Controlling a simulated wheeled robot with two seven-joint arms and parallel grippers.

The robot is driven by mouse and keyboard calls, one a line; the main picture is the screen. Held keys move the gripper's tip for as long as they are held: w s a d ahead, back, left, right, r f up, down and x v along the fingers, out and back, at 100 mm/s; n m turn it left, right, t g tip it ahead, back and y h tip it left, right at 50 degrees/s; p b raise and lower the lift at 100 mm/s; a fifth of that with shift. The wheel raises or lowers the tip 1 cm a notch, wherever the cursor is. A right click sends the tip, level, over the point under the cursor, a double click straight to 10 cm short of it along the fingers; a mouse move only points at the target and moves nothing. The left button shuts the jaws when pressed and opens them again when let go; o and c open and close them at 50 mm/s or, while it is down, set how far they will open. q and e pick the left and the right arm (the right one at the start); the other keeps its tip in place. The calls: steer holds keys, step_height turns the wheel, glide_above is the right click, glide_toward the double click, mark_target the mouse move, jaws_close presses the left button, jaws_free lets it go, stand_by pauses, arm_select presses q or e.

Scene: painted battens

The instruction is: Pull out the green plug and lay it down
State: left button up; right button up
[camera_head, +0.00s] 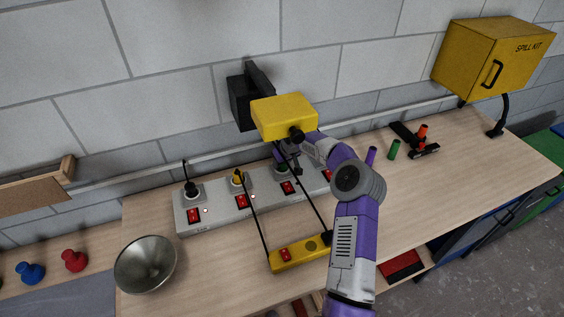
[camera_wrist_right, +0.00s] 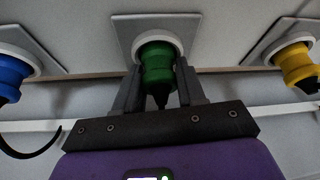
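The green plug (camera_wrist_right: 157,64) sits in a socket of the grey power strip (camera_head: 215,213). In the right wrist view its green body is between the two fingers of my right gripper (camera_wrist_right: 158,82), with no clear gap on either side. A dark cord end hangs below it. In the head view the green plug is mostly hidden behind my gripper (camera_head: 287,158) and the yellow hanging box. My right arm reaches in from the lower right. My left gripper is not in view.
A black plug (camera_head: 190,188) and a yellow plug (camera_head: 238,179) stand in the strip; a blue plug (camera_wrist_right: 12,75) shows too. A metal bowl (camera_head: 146,264) stands left. The bench's right side has clear room.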

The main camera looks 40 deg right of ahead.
steer(key=c, duration=0.6)
steer(key=shift+r, duration=0.15)
steer(key=shift+r+p, duration=0.95)
steer(key=shift+r, duration=0.45)
